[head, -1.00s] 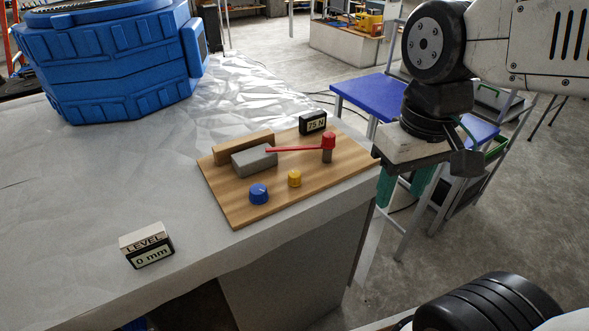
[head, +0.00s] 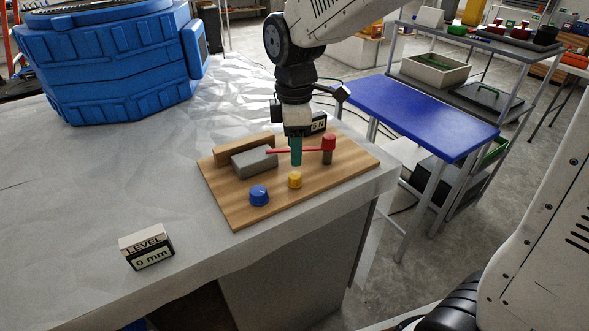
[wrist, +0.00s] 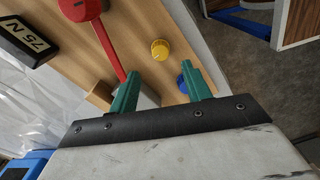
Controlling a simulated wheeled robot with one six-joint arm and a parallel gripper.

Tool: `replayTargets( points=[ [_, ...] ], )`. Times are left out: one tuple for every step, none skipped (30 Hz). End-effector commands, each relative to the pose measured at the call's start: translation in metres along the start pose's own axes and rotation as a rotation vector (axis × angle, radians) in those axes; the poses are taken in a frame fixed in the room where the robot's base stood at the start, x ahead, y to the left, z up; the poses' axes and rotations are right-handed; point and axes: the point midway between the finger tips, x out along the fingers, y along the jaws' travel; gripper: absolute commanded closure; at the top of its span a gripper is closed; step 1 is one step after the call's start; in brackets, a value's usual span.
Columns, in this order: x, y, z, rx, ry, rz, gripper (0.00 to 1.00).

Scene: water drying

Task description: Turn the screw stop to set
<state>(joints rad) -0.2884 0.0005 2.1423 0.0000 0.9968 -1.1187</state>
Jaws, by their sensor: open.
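A wooden board (head: 237,212) on the table carries a yellow knob (head: 295,180), a blue knob (head: 259,195) and a red-topped post (head: 328,143). A red lever (head: 310,150) runs left from the post to a grey block (head: 252,162). I cannot tell which part is the screw stop. My gripper (head: 296,163) points down above the board, near the yellow knob and lever, touching neither knob. In the wrist view the green fingers (wrist: 158,80) are apart and empty; the yellow knob (wrist: 160,49) shows beyond the gap, and the blue knob (wrist: 181,84) is partly behind one finger.
A sign (head: 148,248) reads "LEVEL 0 mm" at the table's front left. A wooden strip (head: 243,148) lies behind the grey block. A big blue container (head: 105,60) fills the back left.

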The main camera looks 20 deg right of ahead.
Motion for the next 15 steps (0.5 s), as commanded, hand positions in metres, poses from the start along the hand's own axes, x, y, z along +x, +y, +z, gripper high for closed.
replayTargets(
  points=[
    [0.008,-0.001,0.0,0.001,-0.002,-0.005,0.52],
    [0.013,-0.001,0.001,0.001,-0.002,-0.005,0.52],
    [0.02,-0.001,0.001,0.001,-0.002,-0.005,0.52],
    [0.025,-0.001,0.001,0.002,-0.003,-0.005,0.52],
    [0.03,-0.001,0.001,0.002,-0.002,-0.005,0.52],
    [0.037,-0.001,0.001,0.002,-0.003,-0.006,0.52],
    [0.041,-0.001,0.001,0.002,-0.002,-0.005,0.52],
    [0.046,-0.002,0.001,0.003,-0.003,-0.005,0.52],
    [0.051,-0.001,0.001,0.003,-0.002,-0.005,0.52],
    [0.055,-0.001,0.001,0.003,-0.002,-0.004,0.52],
    [0.058,-0.001,0.001,0.003,-0.002,-0.004,0.52],
    [0.061,-0.001,0.001,0.004,-0.002,-0.004,0.52],
    [0.064,-0.001,0.001,0.004,-0.002,-0.003,0.52],
    [0.066,-0.001,0.001,0.004,-0.002,-0.003,0.52],
    [0.067,-0.001,0.001,0.004,-0.002,-0.003,0.52]
  ],
)
